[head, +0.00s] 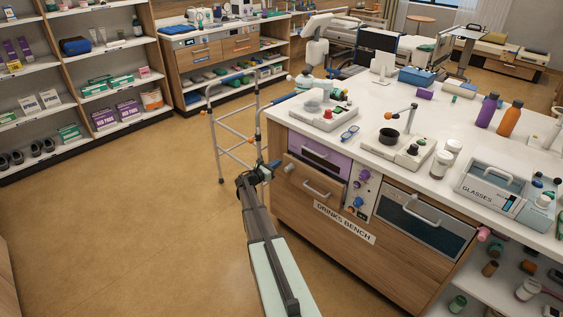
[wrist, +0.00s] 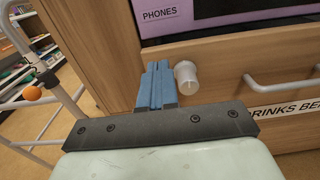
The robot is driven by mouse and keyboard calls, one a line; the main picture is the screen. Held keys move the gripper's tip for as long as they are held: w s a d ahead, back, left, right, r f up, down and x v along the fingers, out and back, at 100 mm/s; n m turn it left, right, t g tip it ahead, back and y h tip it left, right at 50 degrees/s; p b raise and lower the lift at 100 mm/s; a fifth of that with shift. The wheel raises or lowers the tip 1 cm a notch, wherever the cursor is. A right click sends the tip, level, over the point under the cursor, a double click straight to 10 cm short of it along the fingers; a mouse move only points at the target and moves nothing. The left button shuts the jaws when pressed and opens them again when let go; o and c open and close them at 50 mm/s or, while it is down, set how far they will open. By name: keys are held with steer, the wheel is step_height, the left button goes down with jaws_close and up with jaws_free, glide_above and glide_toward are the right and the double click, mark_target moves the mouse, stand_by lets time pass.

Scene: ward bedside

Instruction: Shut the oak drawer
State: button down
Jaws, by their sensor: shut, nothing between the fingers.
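A wood-fronted drawer with a pale bar handle (head: 317,188) is in the drinks bench, below a purple-framed compartment (head: 318,157). Its handle (wrist: 282,88) shows at the right of the wrist view. I cannot tell whether this drawer stands out from the bench front. My gripper (head: 271,166) is at the left end of the bench front, left of the handle. In the wrist view its blue fingers (wrist: 157,84) are together and empty, beside a white round knob (wrist: 187,77). I cannot tell whether they touch the knob or the wood.
A walking frame (head: 232,130) stands just left of the bench and my gripper. A control panel with knobs (head: 361,192) and a dark-fronted unit with a bar handle (head: 425,220) are to the right. Open floor (head: 130,220) lies to the left.

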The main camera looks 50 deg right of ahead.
steer(key=a, duration=0.9)
steer(key=g, duration=0.2)
glide_toward(319, 176)
steer(key=a+f, duration=0.2)
steer(key=a, duration=0.3)
step_height(319, 176, up, 2)
steer(key=s+a+t, duration=0.2)
steer(key=d, duration=0.9)
steer(key=w+d, duration=0.1)
steer(key=d, duration=0.3)
steer(key=shift+d, duration=0.4)
